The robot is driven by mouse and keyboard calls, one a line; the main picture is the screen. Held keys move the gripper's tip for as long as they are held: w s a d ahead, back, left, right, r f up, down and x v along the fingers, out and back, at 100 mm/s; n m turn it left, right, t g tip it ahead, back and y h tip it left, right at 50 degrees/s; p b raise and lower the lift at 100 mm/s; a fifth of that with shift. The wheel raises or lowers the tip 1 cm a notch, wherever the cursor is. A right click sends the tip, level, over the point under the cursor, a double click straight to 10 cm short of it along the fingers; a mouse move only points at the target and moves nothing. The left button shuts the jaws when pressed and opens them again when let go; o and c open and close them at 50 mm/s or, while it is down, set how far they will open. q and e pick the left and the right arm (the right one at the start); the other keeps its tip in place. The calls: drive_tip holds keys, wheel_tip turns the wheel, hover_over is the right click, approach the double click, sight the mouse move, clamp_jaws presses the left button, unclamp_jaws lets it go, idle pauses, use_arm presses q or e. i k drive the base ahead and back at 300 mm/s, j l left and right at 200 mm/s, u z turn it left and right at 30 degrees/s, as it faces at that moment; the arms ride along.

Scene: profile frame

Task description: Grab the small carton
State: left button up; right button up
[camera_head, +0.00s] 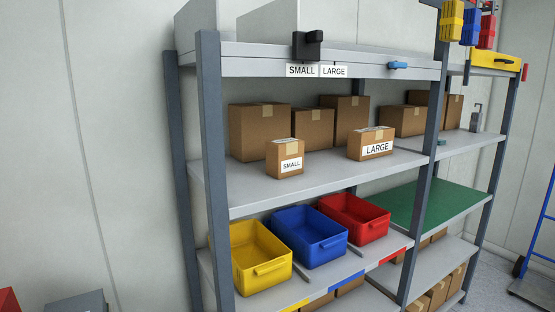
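The small carton (284,161) is a brown box with a white "SMALL" label on its front. It stands upright near the front edge of the middle shelf (250,191), left of centre. A wider brown carton labelled "LARGE" (371,144) stands on the same shelf to its right, apart from it. Neither of my grippers shows in the head view.
Several plain brown boxes (259,131) stand behind the cartons. A grey post (212,170) bounds the shelf on the left. Yellow (277,272), blue (322,254) and red (367,232) bins sit below. The shelf front beside the small carton is clear.

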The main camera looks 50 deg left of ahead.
sight(284, 157)
drive_tip(key=u, duration=1.5)
drive_tip(key=l+u, duration=0.1)
drive_tip(key=i+l, duration=0.05)
drive_tip(key=l, duration=0.05)
